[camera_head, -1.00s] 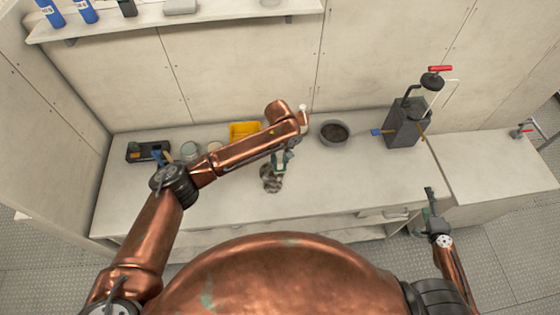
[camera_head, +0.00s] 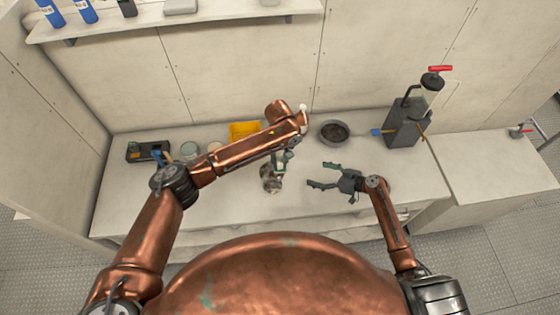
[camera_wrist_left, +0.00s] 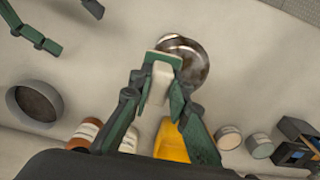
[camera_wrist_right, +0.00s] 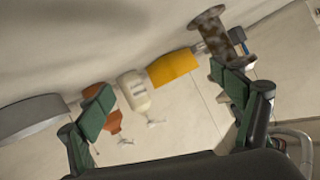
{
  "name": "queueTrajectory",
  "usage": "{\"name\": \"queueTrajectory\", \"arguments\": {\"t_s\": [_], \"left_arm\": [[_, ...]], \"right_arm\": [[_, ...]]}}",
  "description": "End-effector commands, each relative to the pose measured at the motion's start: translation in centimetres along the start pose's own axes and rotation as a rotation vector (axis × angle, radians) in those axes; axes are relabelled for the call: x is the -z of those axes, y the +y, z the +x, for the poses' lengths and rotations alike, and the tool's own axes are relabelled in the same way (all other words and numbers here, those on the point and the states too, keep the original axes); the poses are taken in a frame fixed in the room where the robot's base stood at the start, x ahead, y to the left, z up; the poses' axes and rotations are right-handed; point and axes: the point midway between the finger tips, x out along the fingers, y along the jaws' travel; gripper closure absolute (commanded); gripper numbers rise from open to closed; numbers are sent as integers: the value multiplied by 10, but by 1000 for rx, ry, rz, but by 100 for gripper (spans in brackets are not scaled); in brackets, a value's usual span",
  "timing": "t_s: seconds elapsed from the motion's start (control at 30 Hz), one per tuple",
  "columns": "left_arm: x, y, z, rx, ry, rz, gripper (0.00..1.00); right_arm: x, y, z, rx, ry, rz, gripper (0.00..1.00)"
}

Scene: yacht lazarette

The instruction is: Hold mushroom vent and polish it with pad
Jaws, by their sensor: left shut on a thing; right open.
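The mushroom vent (camera_head: 269,184) is a mottled metal piece standing on the bench near its front. Its round shiny top shows in the left wrist view (camera_wrist_left: 196,66), and its spool-like side shows upside down in the right wrist view (camera_wrist_right: 208,32). My left gripper (camera_head: 281,162) is shut on a pale block with a flat plate, apparently the pad (camera_wrist_left: 160,80). The pad overlaps the vent's top in the left wrist view; I cannot tell whether they touch. My right gripper (camera_head: 318,175) is open and empty, to the right of the vent, fingers pointing toward it.
A dark round bowl (camera_head: 335,132) and a grey box with a red-handled device (camera_head: 404,124) stand behind to the right. A yellow bin (camera_head: 243,130), jars (camera_head: 190,148) and a black case (camera_head: 148,151) line the back left. Bench around the vent is clear.

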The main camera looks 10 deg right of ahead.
Motion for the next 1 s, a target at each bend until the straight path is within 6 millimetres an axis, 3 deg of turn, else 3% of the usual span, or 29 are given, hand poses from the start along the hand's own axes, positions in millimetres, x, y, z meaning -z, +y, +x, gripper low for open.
{"name": "queueTrajectory", "arguments": {"t_s": [0.1, 0.33, 0.57, 1.0], "left_arm": [[0, 0, 0, 0, 0, 0, 100], [0, 0, 0, 0, 0, 0, 100], [0, 0, 0, 0, 0, 0, 100], [0, 0, 0, 0, 0, 0, 100]], "right_arm": [[12, -33, 32, 126, -63, -192, 14], [14, -75, 57, 287, -121, -385, 14], [12, -85, 70, 315, -127, -415, 14], [2, -101, 126, 314, -126, -412, 14]]}}
